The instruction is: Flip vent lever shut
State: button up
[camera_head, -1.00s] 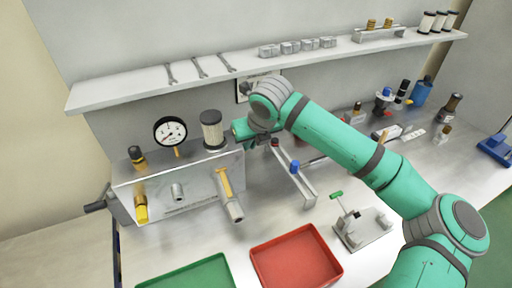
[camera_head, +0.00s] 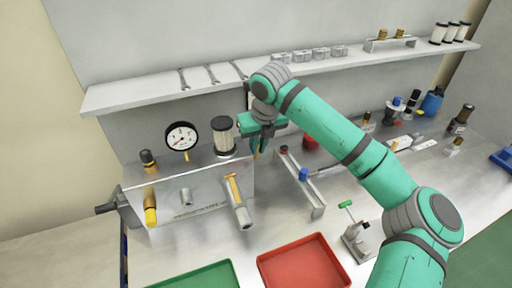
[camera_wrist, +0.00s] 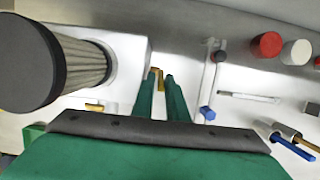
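The grey valve block (camera_head: 180,203) stands at the left of the bench. A yellow lever (camera_head: 234,188) runs along a silver cylinder on its front. A small yellow piece (camera_wrist: 157,78), which looks like a lever at the block's right end, shows between my fingertips in the wrist view. I cannot tell which of these is the vent lever. My gripper (camera_head: 257,150) points down beside the block's right end. Its two green fingers (camera_wrist: 160,80) stand apart, with a gap around the yellow piece; firm contact is not visible.
A dark-capped filter (camera_head: 223,136) and a gauge (camera_head: 181,136) rise from the block, close to my gripper's left. A rail with a blue knob (camera_head: 303,174) lies to the right. A red tray (camera_head: 262,272) and a green tray (camera_head: 236,280) sit in front. A shelf (camera_head: 140,95) runs behind.

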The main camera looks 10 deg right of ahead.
dwell(0.3)
jog(key=shift+r, duration=0.35)
jog(key=v, duration=1)
jog(key=shift+s, duration=0.1)
